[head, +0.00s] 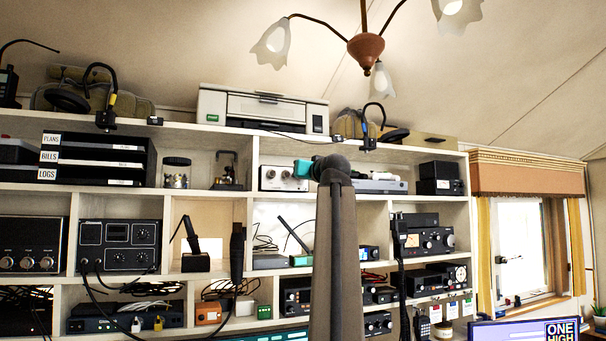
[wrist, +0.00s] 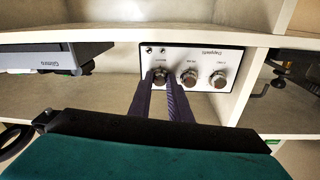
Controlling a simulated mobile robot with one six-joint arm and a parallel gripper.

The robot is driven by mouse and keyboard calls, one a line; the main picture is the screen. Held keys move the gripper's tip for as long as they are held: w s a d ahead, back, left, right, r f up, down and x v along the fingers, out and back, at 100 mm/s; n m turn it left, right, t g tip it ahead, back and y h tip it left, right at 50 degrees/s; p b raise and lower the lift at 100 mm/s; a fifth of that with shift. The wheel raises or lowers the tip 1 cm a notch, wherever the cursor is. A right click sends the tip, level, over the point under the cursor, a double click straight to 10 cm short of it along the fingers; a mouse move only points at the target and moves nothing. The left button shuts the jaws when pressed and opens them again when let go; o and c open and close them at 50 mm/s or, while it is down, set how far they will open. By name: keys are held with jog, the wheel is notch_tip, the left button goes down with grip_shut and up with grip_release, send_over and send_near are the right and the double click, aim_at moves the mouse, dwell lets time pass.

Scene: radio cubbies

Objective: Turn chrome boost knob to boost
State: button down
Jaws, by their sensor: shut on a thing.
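A white box (head: 272,178) with chrome knobs stands in an upper cubby in the head view. The small panel labels are too blurred to read, so the knob's setting cannot be told. My gripper's teal body (head: 303,169) covers the box's right part in the head view.
A grey device (wrist: 45,60) is beside the box in the same cubby. The shelf boards and the upright divider (wrist: 252,85) lie close around the box. A white printer (head: 262,108) sits on top of the shelving. Several radios fill the cubbies below.

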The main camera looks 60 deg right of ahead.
jog(key=shift+r+m+g+y+p, duration=0.1)
jog(key=shift+m+y+p, duration=0.25)
jog(key=shift+m+p, duration=3)
jog(key=shift+r+m+g+y+p, duration=0.2)
jog(key=shift+m+p, duration=1)
jog(key=shift+m, duration=4.3)
jog(key=shift+f+m+y+p, duration=0.1)
jog(key=shift+m+y+p, duration=0.35)
jog(key=shift+m+p, duration=2.9)
jog(key=shift+m+b, duration=1.05)
jog(key=shift+m, duration=0.15)
jog(key=c, duration=1.6)
grip_release()
jog(key=shift+r, duration=0.1)
jog(key=shift+c, duration=0.2)
jog(key=shift+s, duration=0.1)
